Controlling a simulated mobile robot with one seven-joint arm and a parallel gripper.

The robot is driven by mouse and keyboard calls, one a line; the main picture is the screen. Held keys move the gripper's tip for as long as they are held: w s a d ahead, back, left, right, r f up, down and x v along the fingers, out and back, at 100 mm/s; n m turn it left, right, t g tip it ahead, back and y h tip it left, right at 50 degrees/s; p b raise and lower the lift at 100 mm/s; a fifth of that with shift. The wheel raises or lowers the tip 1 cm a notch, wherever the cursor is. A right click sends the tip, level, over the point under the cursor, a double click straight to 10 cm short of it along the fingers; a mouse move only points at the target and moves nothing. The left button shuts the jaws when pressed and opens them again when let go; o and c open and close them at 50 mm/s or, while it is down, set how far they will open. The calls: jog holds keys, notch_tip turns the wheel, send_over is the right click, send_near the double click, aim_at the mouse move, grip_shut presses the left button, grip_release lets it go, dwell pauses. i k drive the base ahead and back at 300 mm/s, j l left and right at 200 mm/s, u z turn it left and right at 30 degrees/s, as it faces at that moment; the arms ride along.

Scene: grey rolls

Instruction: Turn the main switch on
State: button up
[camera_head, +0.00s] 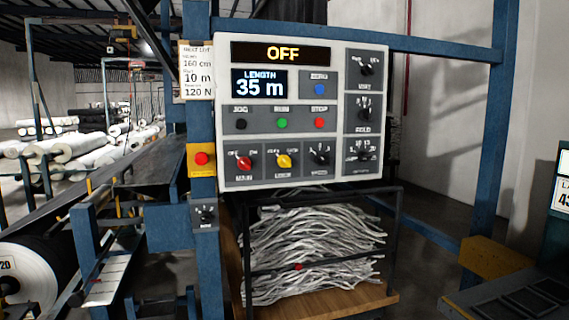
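A light grey control panel (300,209) is not touched by anything of mine; it hangs on a blue frame in the middle of the head view. Its top display (282,53) reads OFF in yellow. The main switch (244,163) is a red rotary knob at the panel's lower left, with a label under it that looks like MAIN. The knob looks tilted, but its exact position is too small to tell. My gripper is not in view.
Beside the main switch are a yellow knob (284,161) and a black knob (320,156). Above are black, green and red buttons. A red button on a yellow box (202,159) sits left on the post. A bin of grey strips (310,250) stands below.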

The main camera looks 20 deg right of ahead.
aim_at(244, 162)
jog(key=i+l+z, duration=0.55)
jog(key=i, duration=0.25)
